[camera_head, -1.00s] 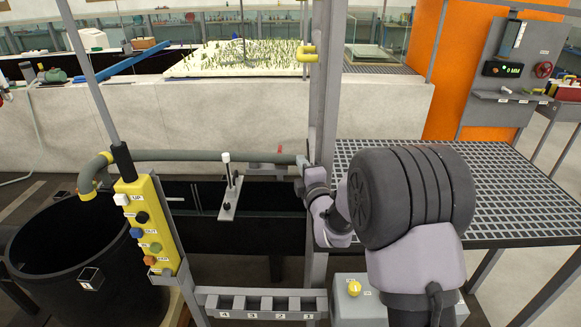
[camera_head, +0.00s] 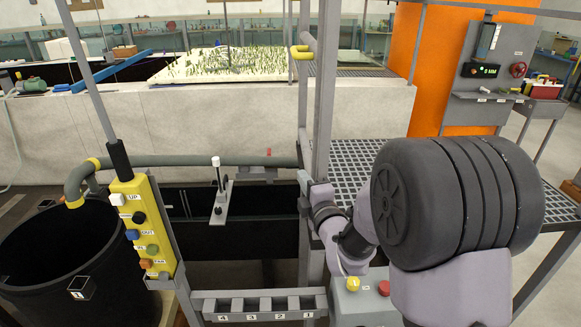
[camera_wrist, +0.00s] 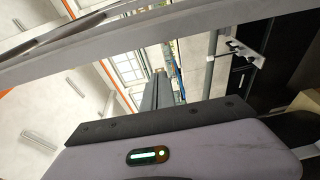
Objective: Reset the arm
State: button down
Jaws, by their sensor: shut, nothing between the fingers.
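My arm fills the right of the head view, with its large black ribbed joint in front of the grating bench. Its slimmer wrist links reach left to the grey upright post. I cannot make out the fingers in the head view. In the wrist view, my gripper (camera_wrist: 157,82) shows as two dark grey fingers side by side, shut with nothing between them. They point past a pale beam toward windows and the ceiling.
A grey post (camera_head: 322,95) stands close to my wrist. The grating bench (camera_head: 352,160) is behind my arm. A yellow button panel (camera_head: 127,192), a black tub (camera_head: 35,265) and a numbered rack (camera_head: 262,317) are at left and front. A dark channel with a gauge (camera_head: 219,195) lies between.

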jog(key=s+d+m+g+h+b, duration=0.35)
jog(key=s+d+m, duration=0.25)
jog(key=s+m, duration=0.4)
jog(key=s+a+f+m+g+b, duration=0.1)
jog(key=s+f+m+g, duration=0.1)
jog(key=s+m, duration=0.3)
jog(key=s+a+f+m+g+y+b, duration=0.1)
jog(key=s+a+f+m+g, duration=0.1)
jog(key=s, duration=1.1)
jog(key=s+a+f+m+g+b, duration=0.1)
jog(key=s+m+g, duration=0.3)
jog(key=s+m, duration=0.3)
jog(key=shift+s+a+f+m+y, duration=0.3)
jog(key=shift+s+a+f+y, duration=0.1)
jog(key=shift+s, duration=0.65)
